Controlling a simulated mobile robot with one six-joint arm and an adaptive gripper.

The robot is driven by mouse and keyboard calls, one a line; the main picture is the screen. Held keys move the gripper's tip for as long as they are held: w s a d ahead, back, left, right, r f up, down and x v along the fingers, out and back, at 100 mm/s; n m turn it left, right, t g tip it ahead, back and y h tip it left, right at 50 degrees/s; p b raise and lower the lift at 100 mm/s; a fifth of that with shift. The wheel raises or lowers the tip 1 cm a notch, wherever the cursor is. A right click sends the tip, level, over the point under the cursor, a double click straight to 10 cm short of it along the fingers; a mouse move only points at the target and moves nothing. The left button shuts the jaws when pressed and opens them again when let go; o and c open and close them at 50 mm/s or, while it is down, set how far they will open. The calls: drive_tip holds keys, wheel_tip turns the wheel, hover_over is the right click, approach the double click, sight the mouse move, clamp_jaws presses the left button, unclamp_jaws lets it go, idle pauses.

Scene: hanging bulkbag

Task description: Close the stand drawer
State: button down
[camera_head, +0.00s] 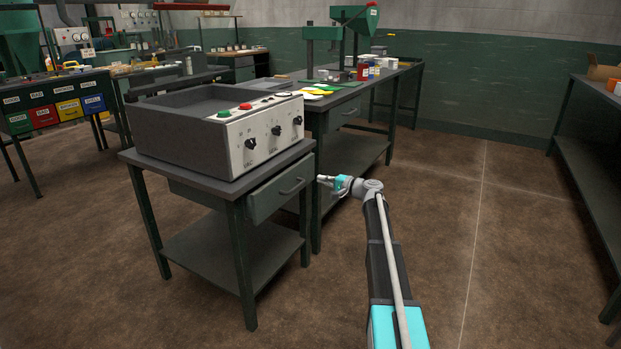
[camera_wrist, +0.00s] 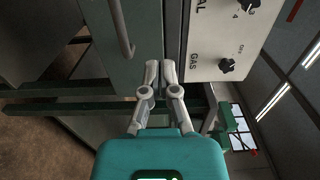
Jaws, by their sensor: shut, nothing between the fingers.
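The stand (camera_head: 215,195) is a dark green metal table with a lower shelf. Its drawer (camera_head: 277,196) is under the top at the right end, and its front stands out from the frame, so it is partly open. A bar handle (camera_head: 292,187) is on the drawer front; in the wrist view the handle (camera_wrist: 121,28) runs at the upper left beside the drawer front (camera_wrist: 145,50). My gripper (camera_head: 320,178) is to the right of the drawer front, empty, with its fingertips (camera_wrist: 160,65) together and pointing at the drawer side. Whether it touches cannot be told.
A grey box machine (camera_head: 215,130) with knobs and red and green buttons sits on the stand. A green workbench (camera_head: 345,105) with tools stands close behind. A shelf bench (camera_head: 595,140) is at the right. The brown floor (camera_head: 480,220) between is clear.

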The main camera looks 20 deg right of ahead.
drive_tip(key=shift+v, duration=1.4)
drive_tip(key=c, duration=1.1)
unclamp_jaws()
drive_tip(key=shift+a, duration=0.1)
drive_tip(key=shift+o, duration=1.1)
drive_tip(key=shift+s+a+f, duration=0.15)
drive_tip(key=shift+a, duration=0.2)
drive_tip(key=shift+o, duration=1.2)
drive_tip(key=s+a+f+n+g+p, duration=0.1)
drive_tip(key=s+a+f+n+g, duration=0.2)
drive_tip(key=s+a, duration=0.4)
drive_tip(key=a+f+g, duration=0.1)
drive_tip(key=a+f, duration=0.1)
drive_tip(key=a, duration=0.2)
drive_tip(key=shift+a+g+h, duration=0.3)
drive_tip(key=shift+a+g, duration=0.1)
drive_tip(key=s+a+f+n+g+h+p, duration=0.1)
drive_tip(key=s+a+f+n+g+h, duration=0.25)
drive_tip(key=s+a, duration=0.45)
drive_tip(key=s+a+f+n+g+h+p, duration=0.1)
drive_tip(key=s+a+f+n+g+h, duration=0.25)
drive_tip(key=s, duration=0.85)
drive_tip(key=s+f+g+h, duration=0.2)
drive_tip(key=s+h, duration=0.2)
drive_tip(key=s, duration=0.6)
drive_tip(key=shift+s+a+f+p, duration=0.15)
drive_tip(key=shift+s+f+p, duration=0.15)
drive_tip(key=shift+p, duration=0.05)
